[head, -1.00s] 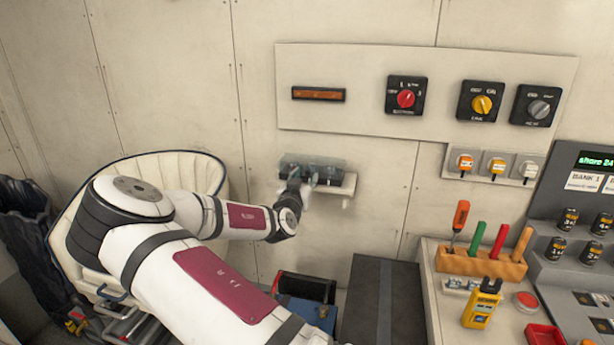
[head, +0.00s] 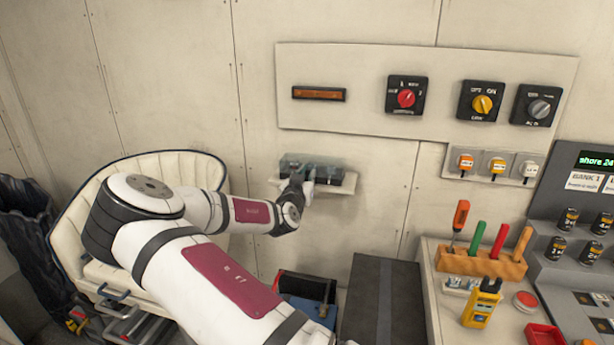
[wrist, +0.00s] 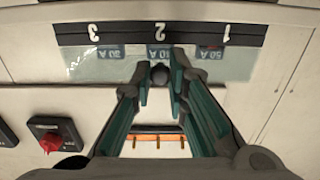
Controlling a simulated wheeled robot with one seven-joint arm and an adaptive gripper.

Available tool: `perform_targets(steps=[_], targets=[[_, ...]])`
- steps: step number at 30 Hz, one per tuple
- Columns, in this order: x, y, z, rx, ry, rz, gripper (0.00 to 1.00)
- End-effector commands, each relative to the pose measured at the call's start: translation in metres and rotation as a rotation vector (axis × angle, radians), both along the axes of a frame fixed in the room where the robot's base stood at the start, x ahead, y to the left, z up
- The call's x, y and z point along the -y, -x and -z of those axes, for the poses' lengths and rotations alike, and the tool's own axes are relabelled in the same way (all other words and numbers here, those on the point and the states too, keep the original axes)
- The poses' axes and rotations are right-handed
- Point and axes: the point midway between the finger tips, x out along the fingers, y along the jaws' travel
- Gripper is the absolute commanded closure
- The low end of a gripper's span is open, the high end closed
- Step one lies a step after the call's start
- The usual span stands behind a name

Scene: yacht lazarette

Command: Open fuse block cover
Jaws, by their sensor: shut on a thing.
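The fuse block (head: 330,179) is a dark box under a clear cover (head: 315,160), on a small pale ledge on the back wall. My gripper (wrist: 160,76) is shut on a small dark knob (wrist: 160,74) at the cover's edge. In the head view my gripper (head: 299,181) is at the front left of the block, and its fingers are partly hidden. I cannot tell the cover's exact angle.
A wall panel with a red rotary switch (head: 406,97) and an orange strip (head: 319,93) is above the block. A padded seat (head: 195,170) is behind my arm. A counter with a wooden tool rack (head: 480,263) stands to the right.

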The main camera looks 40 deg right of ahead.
Motion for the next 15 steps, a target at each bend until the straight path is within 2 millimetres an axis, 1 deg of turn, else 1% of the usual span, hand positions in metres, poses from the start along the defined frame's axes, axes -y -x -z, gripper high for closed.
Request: perform_targets(steps=[8,15], targets=[[-0.001,0.001,-0.014,-0.048,-0.072,-0.002,1.0],[0.0,0.001,-0.036,-0.15,-0.211,-0.003,1.0]])
